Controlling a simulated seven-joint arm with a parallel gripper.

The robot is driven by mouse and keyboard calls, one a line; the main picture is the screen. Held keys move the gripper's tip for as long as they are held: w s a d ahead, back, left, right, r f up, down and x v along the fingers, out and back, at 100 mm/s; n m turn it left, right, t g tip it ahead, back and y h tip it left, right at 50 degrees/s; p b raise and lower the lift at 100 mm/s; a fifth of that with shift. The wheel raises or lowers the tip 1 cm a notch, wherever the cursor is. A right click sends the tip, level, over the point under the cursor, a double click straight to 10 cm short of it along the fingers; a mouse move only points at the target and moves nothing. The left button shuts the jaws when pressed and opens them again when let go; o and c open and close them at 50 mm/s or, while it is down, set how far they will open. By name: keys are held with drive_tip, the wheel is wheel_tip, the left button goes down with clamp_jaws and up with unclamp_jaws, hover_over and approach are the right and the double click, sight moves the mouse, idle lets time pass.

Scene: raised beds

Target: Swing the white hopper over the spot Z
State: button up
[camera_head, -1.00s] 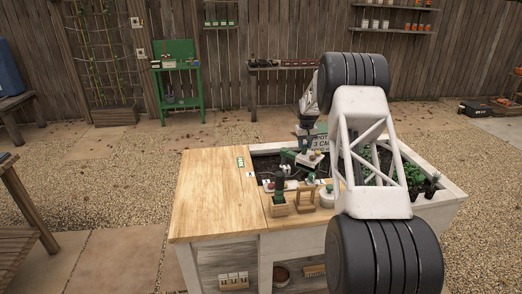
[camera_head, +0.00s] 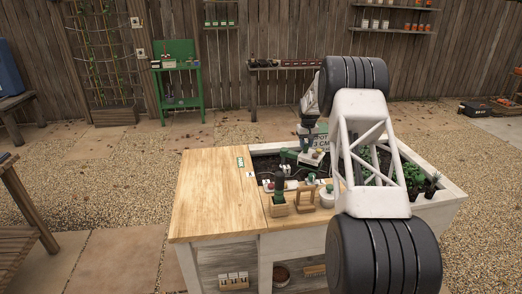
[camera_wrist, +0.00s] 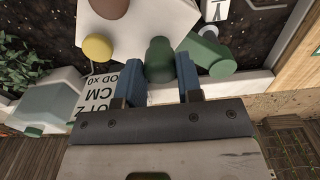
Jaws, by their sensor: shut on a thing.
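The white hopper (camera_head: 312,158) hangs over the dark soil of the raised bed, at the end of a green arm (camera_head: 289,156). In the wrist view the hopper (camera_wrist: 125,25) is a pale plate with a brown round part and a yellow knob (camera_wrist: 97,47). My gripper (camera_head: 309,137) is above it, its blue fingers shut on the green handle (camera_wrist: 159,60). The ground mark of spot Z cannot be made out.
Leafy plants (camera_head: 412,175) grow at right. The wooden top (camera_head: 212,195) at left is mostly clear. A translucent jug (camera_wrist: 45,105) shows in the wrist view.

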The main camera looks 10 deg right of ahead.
drive_tip(key=o, duration=0.5)
drive_tip(key=shift+r, duration=3.5)
